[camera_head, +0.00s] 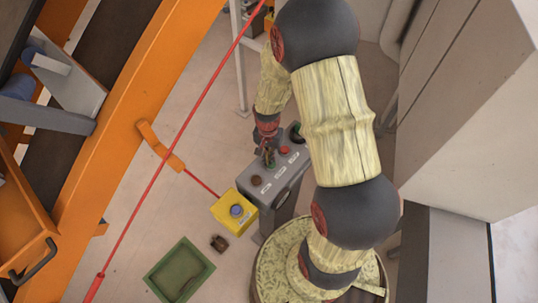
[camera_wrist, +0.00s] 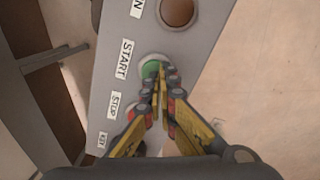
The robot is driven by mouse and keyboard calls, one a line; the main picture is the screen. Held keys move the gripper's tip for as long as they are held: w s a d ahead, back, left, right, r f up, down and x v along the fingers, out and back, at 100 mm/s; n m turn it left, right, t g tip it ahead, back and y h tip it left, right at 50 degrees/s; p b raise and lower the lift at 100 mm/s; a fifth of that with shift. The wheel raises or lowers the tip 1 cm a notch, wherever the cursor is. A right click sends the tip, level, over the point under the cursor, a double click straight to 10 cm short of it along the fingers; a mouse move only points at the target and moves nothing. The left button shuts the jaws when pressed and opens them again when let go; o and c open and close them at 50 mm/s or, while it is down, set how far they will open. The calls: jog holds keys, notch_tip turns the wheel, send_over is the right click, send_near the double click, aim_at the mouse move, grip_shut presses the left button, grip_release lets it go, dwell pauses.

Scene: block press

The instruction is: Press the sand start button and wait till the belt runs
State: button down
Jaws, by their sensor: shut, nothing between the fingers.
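A grey control panel (camera_head: 275,181) on a pedestal carries a row of buttons and white labels. The green button (camera_wrist: 151,68) sits beside the label START in the wrist view. My gripper (camera_wrist: 165,76) is shut and empty, its fingertips over the right part of the green button and hiding some of it. I cannot tell whether they touch or press it. In the head view my gripper (camera_head: 269,160) points down at the panel's middle. The red button (camera_head: 284,150) is beside STOP, partly hidden by a finger in the wrist view. A dark belt (camera_head: 111,50) shows at upper left; its motion cannot be told.
A brown button (camera_wrist: 177,11) and a black knob (camera_head: 297,133) are also on the panel. A green tray (camera_head: 180,269) lies on the floor. An orange frame (camera_head: 142,98) and red cord (camera_head: 160,186) run at left.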

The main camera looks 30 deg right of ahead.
notch_tip(320, 180, down, 2)
jog(key=shift+s+f+b, duration=0.1)
jog(key=shift+b, duration=0.7)
jog(key=shift+s, duration=0.2)
notch_tip(320, 180, up, 14)
jog(key=w+p, duration=0.1)
jog(key=p, duration=0.1)
jog(key=shift+r, duration=0.2)
jog(key=shift+w, duration=0.1)
dwell(0.4)
